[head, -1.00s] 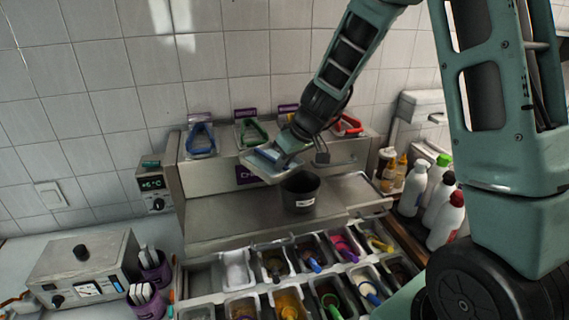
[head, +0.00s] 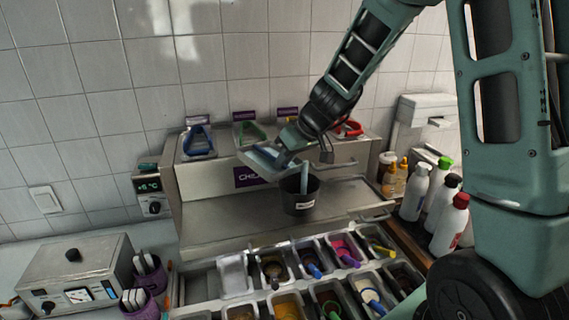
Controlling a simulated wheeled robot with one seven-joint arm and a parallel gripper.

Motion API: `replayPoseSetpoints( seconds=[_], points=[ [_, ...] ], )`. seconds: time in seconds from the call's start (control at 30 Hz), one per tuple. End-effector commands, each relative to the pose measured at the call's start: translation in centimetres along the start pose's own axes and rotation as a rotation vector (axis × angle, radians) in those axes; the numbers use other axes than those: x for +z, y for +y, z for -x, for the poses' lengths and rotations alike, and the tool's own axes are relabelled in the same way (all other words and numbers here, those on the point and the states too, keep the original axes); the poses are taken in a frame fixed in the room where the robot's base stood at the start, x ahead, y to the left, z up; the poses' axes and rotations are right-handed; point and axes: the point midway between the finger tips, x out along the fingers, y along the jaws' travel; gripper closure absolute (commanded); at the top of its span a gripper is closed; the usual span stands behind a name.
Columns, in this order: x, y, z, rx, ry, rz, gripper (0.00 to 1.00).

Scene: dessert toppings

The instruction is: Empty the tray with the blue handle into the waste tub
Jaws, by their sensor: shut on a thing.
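My gripper (head: 285,155) is shut on a pale grey-blue tray (head: 258,160) above and to the left of the waste tub. The tray is tilted, with its right end near the tub; its handle is mostly hidden by the gripper. The waste tub (head: 298,204) is dark with a white label and stands on the metal counter. A pale blue-grey streak (head: 304,177) shows at the tub's mouth; I cannot tell whether it is falling contents or a solid piece.
Green (head: 249,133) and red (head: 349,129) handles also stand on the upper shelf. Topping bins with several coloured scoops (head: 311,268) fill the front. Bottles (head: 449,221) stand at right, a control box (head: 79,268) at left. The counter left of the tub is clear.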

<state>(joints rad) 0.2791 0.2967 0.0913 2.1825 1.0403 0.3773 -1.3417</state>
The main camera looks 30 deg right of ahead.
Motion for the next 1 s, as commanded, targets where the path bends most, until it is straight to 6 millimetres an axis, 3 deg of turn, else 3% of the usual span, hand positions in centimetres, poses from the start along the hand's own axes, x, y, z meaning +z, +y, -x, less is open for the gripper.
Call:
replayPoseSetpoints(
  seconds=[1.0],
  points=[
    [0.00, 0.22, 0.55, -0.081, 0.099, -0.036, 1.00]
  ],
)
